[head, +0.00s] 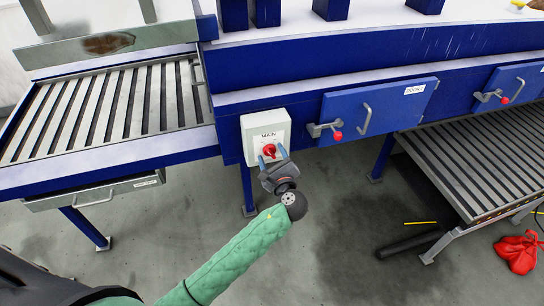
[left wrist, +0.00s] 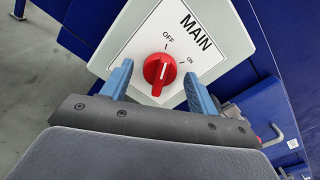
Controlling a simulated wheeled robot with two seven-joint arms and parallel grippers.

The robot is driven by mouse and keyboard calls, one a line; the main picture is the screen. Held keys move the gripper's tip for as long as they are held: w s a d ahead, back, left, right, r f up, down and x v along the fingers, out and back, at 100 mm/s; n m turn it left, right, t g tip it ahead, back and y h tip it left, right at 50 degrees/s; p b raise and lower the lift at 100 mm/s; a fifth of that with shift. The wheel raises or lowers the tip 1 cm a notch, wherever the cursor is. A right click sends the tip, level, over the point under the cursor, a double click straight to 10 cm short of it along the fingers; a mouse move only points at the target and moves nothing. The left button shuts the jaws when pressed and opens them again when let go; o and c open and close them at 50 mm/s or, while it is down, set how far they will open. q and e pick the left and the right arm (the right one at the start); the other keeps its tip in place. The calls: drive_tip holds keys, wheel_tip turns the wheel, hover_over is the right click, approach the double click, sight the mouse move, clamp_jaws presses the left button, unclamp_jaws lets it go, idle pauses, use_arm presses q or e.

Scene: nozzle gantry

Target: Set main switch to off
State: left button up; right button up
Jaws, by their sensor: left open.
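The main switch is a red rotary knob (head: 269,151) on a light grey box (head: 279,122) marked MAIN, fixed to the blue machine front. In the left wrist view the red knob (left wrist: 159,72) shows a raised grip bar with a small pale mark, and the panel (left wrist: 140,40) carries OFF and ON labels. I cannot tell for sure which label the knob points to. My left gripper (head: 272,157) is open in front of the box. In the left wrist view its blue fingers (left wrist: 158,70) stand on either side of the knob, with visible gaps. My right gripper is not in view.
A blue door (head: 378,108) with a handle and red-knobbed latch is right of the box. A slatted conveyor (head: 105,100) is at left, another (head: 480,150) at right. A red bag (head: 517,252) lies on the floor. The floor below the box is mostly clear.

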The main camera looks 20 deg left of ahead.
use_arm(q)
drive_tip(key=shift+s+d+f, duration=0.1)
drive_tip(key=shift+s+d, duration=0.1)
drive_tip(key=shift+s, duration=0.05)
drive_tip(key=b+v, duration=0.3)
drive_tip(key=v, duration=0.4)
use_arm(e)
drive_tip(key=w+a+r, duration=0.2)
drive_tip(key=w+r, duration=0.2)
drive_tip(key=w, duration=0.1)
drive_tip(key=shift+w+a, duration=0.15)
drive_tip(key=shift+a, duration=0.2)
